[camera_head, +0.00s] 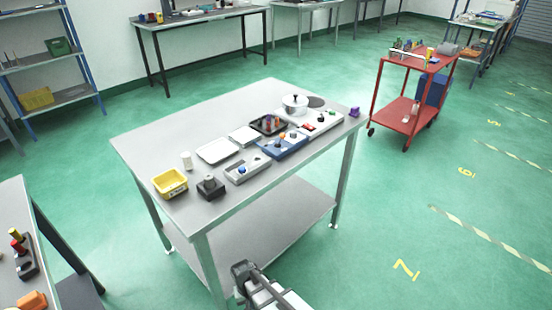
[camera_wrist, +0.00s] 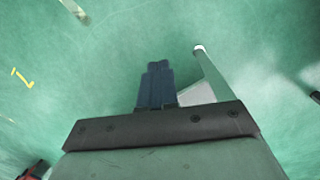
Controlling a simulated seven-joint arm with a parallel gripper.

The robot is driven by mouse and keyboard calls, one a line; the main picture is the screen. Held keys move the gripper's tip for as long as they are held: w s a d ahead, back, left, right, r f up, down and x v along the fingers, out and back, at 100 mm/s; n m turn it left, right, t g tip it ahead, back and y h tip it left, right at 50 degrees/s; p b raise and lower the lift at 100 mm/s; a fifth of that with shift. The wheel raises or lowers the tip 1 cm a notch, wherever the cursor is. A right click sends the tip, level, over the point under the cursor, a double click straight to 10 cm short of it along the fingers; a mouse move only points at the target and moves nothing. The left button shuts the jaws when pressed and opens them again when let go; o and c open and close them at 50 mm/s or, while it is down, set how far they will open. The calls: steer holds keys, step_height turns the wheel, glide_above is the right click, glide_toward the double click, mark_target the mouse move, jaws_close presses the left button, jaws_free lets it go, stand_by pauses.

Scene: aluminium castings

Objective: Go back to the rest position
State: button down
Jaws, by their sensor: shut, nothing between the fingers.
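My gripper shows in the wrist view (camera_wrist: 157,72), its two dark fingers together with nothing between them. It points at the green floor (camera_wrist: 110,60). In the head view, part of my arm shows at the bottom edge, in front of and below the near edge of the grey table (camera_head: 150,140); the fingertips cannot be made out there. The table carries a yellow bin (camera_head: 169,184), a dark block with a knob (camera_head: 211,187), a white tray (camera_head: 217,151), a blue fixture (camera_head: 284,147) and a pot with a lid (camera_head: 295,104). My gripper is apart from all of them.
A table leg (camera_wrist: 212,75) stands close to the right of my fingers in the wrist view. The table has a lower shelf (camera_head: 270,225). A red cart (camera_head: 402,115) stands at the back right. Another table (camera_head: 15,215) is at the left. The floor at the right is clear.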

steer(key=s+d+f+m+g, duration=0.15)
steer(key=s+d, duration=0.25)
steer(key=d, duration=0.4)
steer(key=s+d+f+g, duration=0.1)
steer(key=s+d+f, duration=0.25)
steer(key=d, duration=0.45)
steer(key=s+d+f+m+g, duration=0.1)
steer(key=s+d+m+g, duration=0.1)
steer(key=s+d, duration=0.8)
steer(key=s+g, duration=0.1)
steer(key=s, duration=0.3)
steer(key=shift+y, duration=0.4)
steer(key=shift+w+d, duration=0.1)
